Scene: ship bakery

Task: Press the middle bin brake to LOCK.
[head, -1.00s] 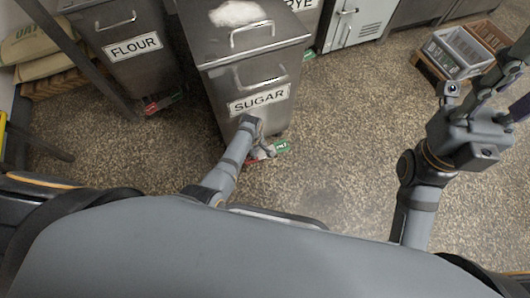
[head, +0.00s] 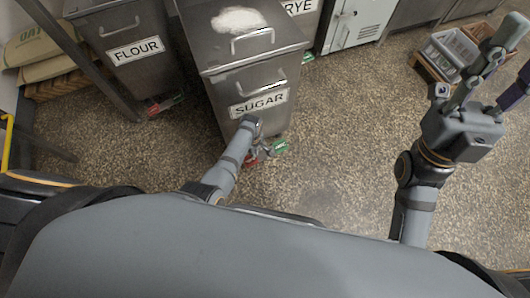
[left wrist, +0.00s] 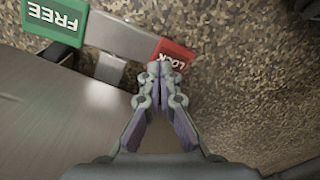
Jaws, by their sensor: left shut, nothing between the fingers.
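The middle bin (head: 255,80) is a steel bin labelled SUGAR. Its brake bar sits low at its front, with a green FREE pad (head: 280,147) on the right and a red LOCK pad (head: 252,161) on the left, partly hidden by my left gripper. In the left wrist view, the green FREE pad (left wrist: 55,19) is at upper left and the red LOCK pad (left wrist: 174,53) is near the centre. My left gripper (left wrist: 160,66) is shut and empty, its tips overlapping the LOCK pad's lower edge; contact is unclear. My right gripper (head: 508,62) is open and empty, raised at right.
The FLOUR bin (head: 133,50) with its own brake stands to the left, and the RYE bin (head: 300,18) behind to the right. A grey crate (head: 452,50) sits at far right. The speckled floor (head: 340,150) between is clear.

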